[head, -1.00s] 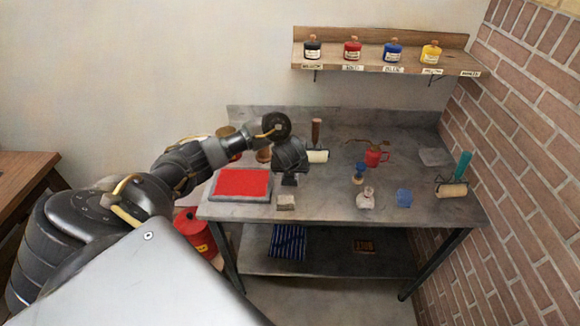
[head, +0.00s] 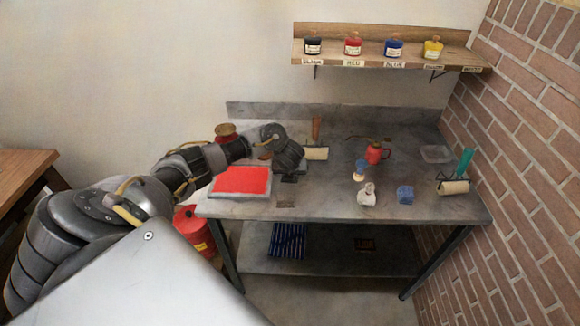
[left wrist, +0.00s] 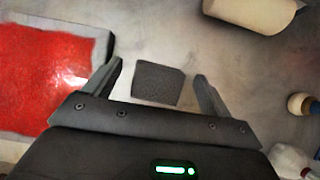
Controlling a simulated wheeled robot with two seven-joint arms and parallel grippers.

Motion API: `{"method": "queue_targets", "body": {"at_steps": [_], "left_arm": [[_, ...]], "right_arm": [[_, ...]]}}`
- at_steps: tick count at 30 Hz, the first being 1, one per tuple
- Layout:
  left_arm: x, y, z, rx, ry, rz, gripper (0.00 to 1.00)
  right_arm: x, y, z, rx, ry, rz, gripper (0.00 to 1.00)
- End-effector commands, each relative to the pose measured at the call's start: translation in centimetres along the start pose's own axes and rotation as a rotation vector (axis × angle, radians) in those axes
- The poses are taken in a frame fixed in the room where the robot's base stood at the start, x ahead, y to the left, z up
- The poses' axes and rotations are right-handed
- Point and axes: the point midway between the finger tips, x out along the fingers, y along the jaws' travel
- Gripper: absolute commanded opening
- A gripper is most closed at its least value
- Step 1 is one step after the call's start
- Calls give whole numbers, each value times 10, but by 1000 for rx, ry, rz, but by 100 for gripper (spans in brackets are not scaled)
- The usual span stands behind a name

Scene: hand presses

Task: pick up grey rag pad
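The grey rag pad (left wrist: 158,83) is a small, dark, flat square lying on the metal bench. In the left wrist view it lies between the spread fingers of my left gripper (left wrist: 160,70), with bare bench on both sides of it. In the head view the pad (head: 285,204) is near the bench's front edge, just right of the red slab. My left gripper (head: 289,176) is above the bench, close behind the pad there. It is open and empty. My right gripper is in neither view.
A red inked slab (head: 241,181) lies left of the pad. A roller (head: 316,153) lies behind it. To the right are a white bottle (head: 367,196), a blue pad (head: 405,195), a red oil can (head: 376,153) and another roller (head: 453,187). Bench space right of the pad is clear.

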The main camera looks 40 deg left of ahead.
Motion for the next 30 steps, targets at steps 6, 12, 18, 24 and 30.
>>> {"method": "queue_targets", "body": {"at_steps": [6, 12, 18, 24, 30], "left_arm": [[0, 0, 0, 0, 0, 0, 55], [0, 0, 0, 0, -1, 0, 35], [-1, 0, 1, -1, -1, 0, 35], [-14, -1, 9, 0, -2, -1, 35], [-57, 8, 16, 5, -4, -3, 35]], "right_arm": [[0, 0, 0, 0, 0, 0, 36], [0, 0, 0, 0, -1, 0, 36], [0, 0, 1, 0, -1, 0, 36], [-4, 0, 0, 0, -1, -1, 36], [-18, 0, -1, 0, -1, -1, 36]]}}
